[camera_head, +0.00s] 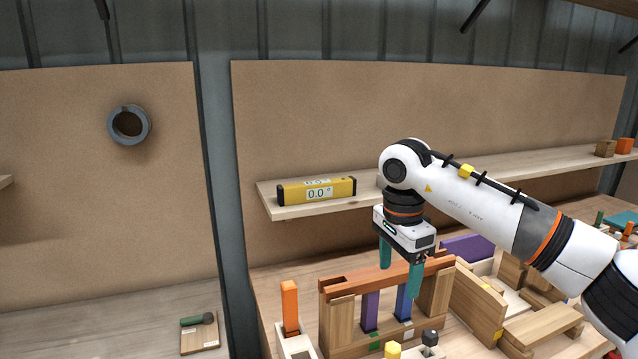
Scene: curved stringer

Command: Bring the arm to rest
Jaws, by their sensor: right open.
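My right arm (490,200) comes in from the right and bends down over the wooden bench. My right gripper (401,279) points down with its two teal fingers apart. The fingers stand at the upper edge of a wooden assembly with an orange-brown top strip (352,284). One finger is in front of the strip and the other is behind it. I cannot tell whether they touch it. A purple post (370,312) and a blue post (403,302) stand below the strip. My left gripper is not in view.
A yellow level (317,191) reading 0.0 lies on the wall shelf (530,169) behind the arm. An orange block (290,306) stands upright left of the assembly. Wooden boxes and blocks (540,325) crowd the bench on the right. A grey ring (129,125) hangs on the left panel.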

